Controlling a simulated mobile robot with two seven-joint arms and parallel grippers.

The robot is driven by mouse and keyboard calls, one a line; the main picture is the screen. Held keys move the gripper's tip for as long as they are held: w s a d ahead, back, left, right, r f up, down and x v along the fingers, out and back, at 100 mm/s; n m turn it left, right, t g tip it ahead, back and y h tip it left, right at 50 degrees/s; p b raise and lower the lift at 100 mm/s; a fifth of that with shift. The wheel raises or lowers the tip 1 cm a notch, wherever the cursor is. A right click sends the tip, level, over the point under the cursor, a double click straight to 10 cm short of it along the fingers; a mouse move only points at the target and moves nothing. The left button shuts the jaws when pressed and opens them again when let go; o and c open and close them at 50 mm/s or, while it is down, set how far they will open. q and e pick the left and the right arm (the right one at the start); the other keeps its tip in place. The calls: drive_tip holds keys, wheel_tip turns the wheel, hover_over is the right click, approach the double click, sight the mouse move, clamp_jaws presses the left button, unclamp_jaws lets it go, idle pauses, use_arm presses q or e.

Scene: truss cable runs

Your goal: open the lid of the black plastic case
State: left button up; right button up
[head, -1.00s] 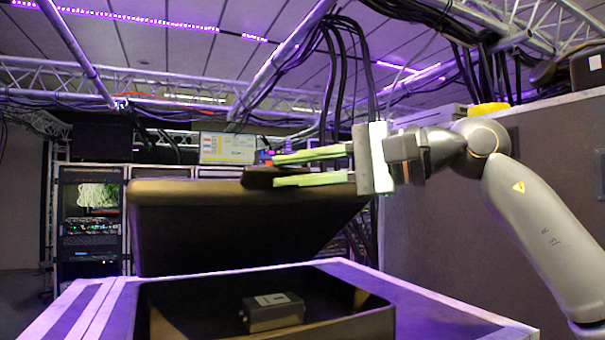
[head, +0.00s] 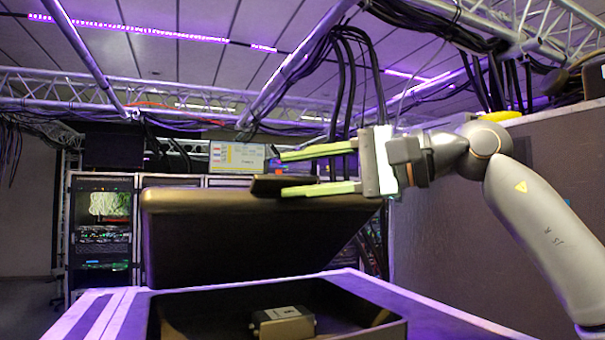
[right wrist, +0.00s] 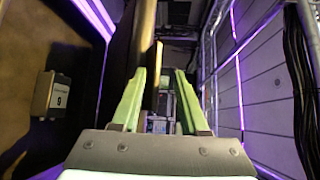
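The black plastic case (head: 155,318) stands in front of me with its lid (head: 240,240) raised and leaning back, so the inside is open to view. A small grey box (head: 283,322) lies inside; it also shows in the right wrist view (right wrist: 50,94). My right gripper (head: 284,173) is at the lid's upper edge, near its right part. Its green fingers are spread, one above and one below a dark tab (head: 268,184) on the lid. In the right wrist view the tab (right wrist: 152,75) is nearer the left finger, with a clear gap to the other. My left gripper is out of view.
The case sits in a purple-lit grey top (head: 85,315). Equipment racks (head: 103,230) and a screen (head: 238,157) stand behind. A tall dark panel (head: 450,230) is at right. Black cables (head: 350,80) hang from the overhead truss.

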drive_tip(key=shift+s+d, duration=0.15)
drive_tip(key=shift+d, duration=0.2)
drive_tip(key=b+v, duration=0.2)
drive_tip(key=v, duration=0.9)
drive_tip(key=shift+s+d+r, duration=0.15)
drive_tip(key=shift+s+d, duration=0.05)
drive_tip(key=shift+d, duration=0.1)
